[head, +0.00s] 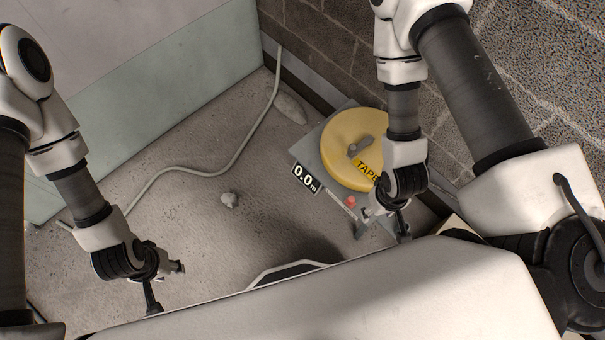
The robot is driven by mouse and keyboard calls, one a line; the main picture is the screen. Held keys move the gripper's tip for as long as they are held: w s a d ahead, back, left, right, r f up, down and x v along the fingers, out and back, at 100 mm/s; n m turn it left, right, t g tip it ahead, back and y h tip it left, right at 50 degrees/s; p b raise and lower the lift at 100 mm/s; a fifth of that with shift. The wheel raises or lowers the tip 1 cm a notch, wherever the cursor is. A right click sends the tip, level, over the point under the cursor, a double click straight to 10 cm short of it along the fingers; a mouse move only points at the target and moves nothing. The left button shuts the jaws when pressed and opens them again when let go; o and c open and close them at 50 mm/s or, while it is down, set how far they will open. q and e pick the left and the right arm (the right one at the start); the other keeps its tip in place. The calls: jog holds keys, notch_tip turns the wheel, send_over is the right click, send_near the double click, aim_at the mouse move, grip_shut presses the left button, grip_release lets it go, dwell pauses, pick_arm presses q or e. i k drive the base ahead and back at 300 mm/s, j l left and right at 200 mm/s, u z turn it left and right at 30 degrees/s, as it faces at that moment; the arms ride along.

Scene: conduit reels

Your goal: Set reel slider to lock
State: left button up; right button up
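The yellow tape reel (341,139) lies on a grey base plate (312,150) by the brick wall. A grey crank sits on its top, with a "TAPE" label beside it. A black display reading 0.0 m (305,178) is on the base's left corner. A small red piece (350,201) sits on the base's near edge, possibly the slider's knob; its setting is not readable. My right gripper (386,222) is over the near right part of the base, its fingers apart, hiding part of it. My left gripper (166,284) is open and empty, far left of the reel.
A beige hose or conduit (215,172) snakes across the floor. A small stone (229,199) lies mid-floor, and a flat patch (291,108) is near the wall. Pale panels (150,110) stand at back left. Floor between my grippers is mostly clear.

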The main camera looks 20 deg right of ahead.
aim_at(350, 202)
jog(key=z, duration=1.2)
jog(key=k+u, duration=0.1)
jog(key=k, duration=0.4)
jog(key=l+u, duration=0.1)
jog(key=l, duration=0.15)
jog(key=k+l+u, duration=0.1)
jog(key=k+l, duration=0.05)
jog(key=l, duration=0.1)
